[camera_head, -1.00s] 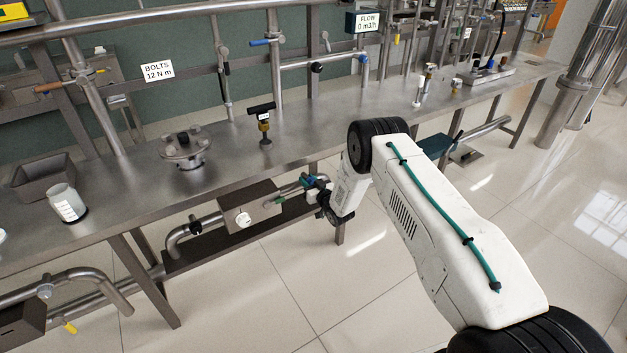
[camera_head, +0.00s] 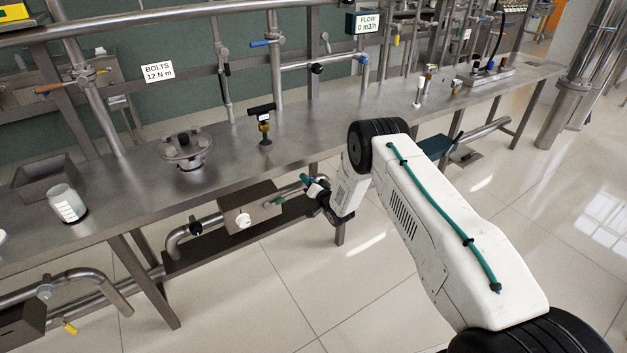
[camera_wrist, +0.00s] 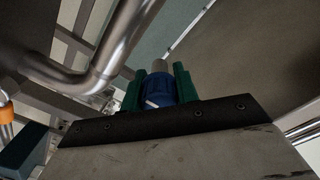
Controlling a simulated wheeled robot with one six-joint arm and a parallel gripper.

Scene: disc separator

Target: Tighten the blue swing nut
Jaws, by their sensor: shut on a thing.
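My gripper (camera_wrist: 159,92) is shut on the blue swing nut (camera_wrist: 158,88) in the wrist view, with one green finger on each side of it. The nut has a white mark on its face, and a grey metal stub (camera_wrist: 160,66) shows just beyond it. In the head view my gripper (camera_head: 306,181) is small, low at the bench's front edge, at the right end of a pipe run under the bench. The nut itself cannot be made out in the head view.
A bent steel pipe (camera_wrist: 105,65) passes close to the left of the fingers in the wrist view. A grey box with a white knob (camera_head: 250,208) sits under the steel bench (camera_head: 330,135). A flanged lid (camera_head: 184,146) and a black-handled tool (camera_head: 263,122) stand on top.

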